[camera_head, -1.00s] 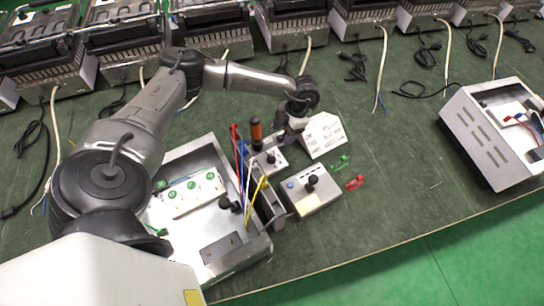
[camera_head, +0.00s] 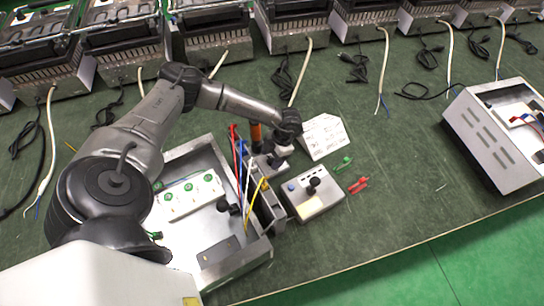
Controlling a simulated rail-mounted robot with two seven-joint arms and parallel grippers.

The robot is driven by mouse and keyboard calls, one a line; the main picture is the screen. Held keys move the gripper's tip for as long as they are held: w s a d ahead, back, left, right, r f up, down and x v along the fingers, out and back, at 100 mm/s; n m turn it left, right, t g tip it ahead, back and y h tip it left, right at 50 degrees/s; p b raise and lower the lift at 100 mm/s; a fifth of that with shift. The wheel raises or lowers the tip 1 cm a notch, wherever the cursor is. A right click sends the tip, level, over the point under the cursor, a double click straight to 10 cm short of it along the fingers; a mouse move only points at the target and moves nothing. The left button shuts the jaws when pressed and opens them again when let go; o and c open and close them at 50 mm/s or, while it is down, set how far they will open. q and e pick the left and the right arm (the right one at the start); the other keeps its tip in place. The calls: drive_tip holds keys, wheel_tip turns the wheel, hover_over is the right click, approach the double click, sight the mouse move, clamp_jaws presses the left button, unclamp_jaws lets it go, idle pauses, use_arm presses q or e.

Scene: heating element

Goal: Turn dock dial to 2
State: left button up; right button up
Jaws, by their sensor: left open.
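A grey control box (camera_head: 318,203) with a blue button and a black knob (camera_head: 314,183) stands right of the open metal housing. A smaller light unit (camera_head: 262,163) sits behind it, beside an upright orange-handled screwdriver (camera_head: 256,134). It showed a dark knob earlier, now largely covered by my gripper. I cannot tell which knob is the dock dial, and no dial numbers are readable. My left gripper (camera_head: 275,158) points down over the smaller unit and is open. Its fingertips are small and partly hidden by the wrist, so contact is unclear. My right gripper is not in view.
The open metal housing (camera_head: 262,251) holds a white strip with green terminals and coloured wires. A white slotted plate (camera_head: 323,137), green clip (camera_head: 343,163) and red clip (camera_head: 358,185) lie nearby. Another housing (camera_head: 490,140) stands right. The green mat between is mostly clear.

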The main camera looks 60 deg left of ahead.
use_arm(q)
drive_tip(key=c, duration=0.9)
drive_tip(key=shift+c, duration=0.2)
drive_tip(key=m+y+p, duration=0.1)
drive_tip(key=m+p, duration=0.1)
drive_tip(key=m, duration=0.1)
drive_tip(key=shift+d+r, duration=0.1)
drive_tip(key=m+p, duration=0.1)
drive_tip(key=m, duration=0.1)
drive_tip(key=m+y, duration=0.1)
drive_tip(key=m, duration=0.1)
drive_tip(key=shift+t+y+p, duration=0.3)
drive_tip(key=shift+t+p, duration=0.1)
drive_tip(key=shift+m, duration=0.9)
drive_tip(key=shift+t+y+p, duration=0.3)
